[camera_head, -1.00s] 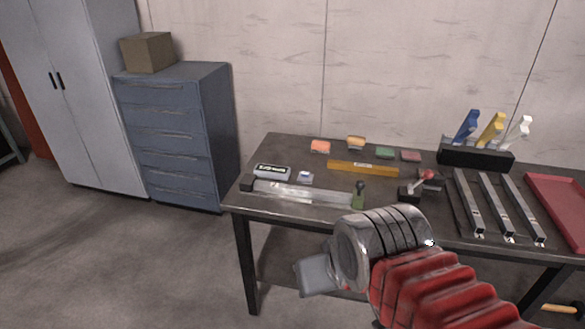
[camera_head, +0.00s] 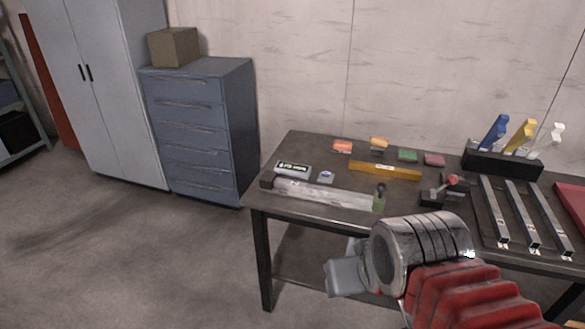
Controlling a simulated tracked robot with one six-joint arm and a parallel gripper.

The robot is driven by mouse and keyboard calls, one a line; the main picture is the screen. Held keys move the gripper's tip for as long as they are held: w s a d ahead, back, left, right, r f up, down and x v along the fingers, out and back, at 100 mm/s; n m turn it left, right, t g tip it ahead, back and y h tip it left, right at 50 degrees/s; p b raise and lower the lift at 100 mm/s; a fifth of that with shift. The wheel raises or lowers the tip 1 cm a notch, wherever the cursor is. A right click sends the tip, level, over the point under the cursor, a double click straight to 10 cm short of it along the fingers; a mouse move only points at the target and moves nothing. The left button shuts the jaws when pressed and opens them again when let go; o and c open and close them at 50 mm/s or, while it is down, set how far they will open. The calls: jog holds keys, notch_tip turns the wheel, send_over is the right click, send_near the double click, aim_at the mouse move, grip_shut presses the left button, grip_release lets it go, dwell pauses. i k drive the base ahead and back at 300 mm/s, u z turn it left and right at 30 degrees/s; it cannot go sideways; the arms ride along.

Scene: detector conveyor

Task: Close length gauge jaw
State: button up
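The length gauge (camera_head: 322,193) looks like a long pale bar lying near the front left edge of the dark table. A dark block stands at its left end, and a green jaw (camera_head: 379,197) with a dark knob stands at its right end. My arm, with a metal cuff and red ribbed sleeve, reaches in from the lower right. A grey part at its end (camera_head: 347,277) shows below the table's front edge, apart from the gauge. The gripper's fingers cannot be made out, so its opening is unclear.
The dark table (camera_head: 300,151) also holds a small display box (camera_head: 293,170), a yellow bar (camera_head: 385,171), several coloured blocks, a red-knobbed clamp (camera_head: 445,188), metal rails (camera_head: 523,215) and a black holder (camera_head: 502,163) with coloured handles. A blue drawer cabinet (camera_head: 200,130) stands left. Floor in front is clear.

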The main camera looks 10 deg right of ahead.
aim_at(378, 204)
jog(key=u, duration=0.7)
jog(key=i, duration=0.6)
jog(key=u, duration=1)
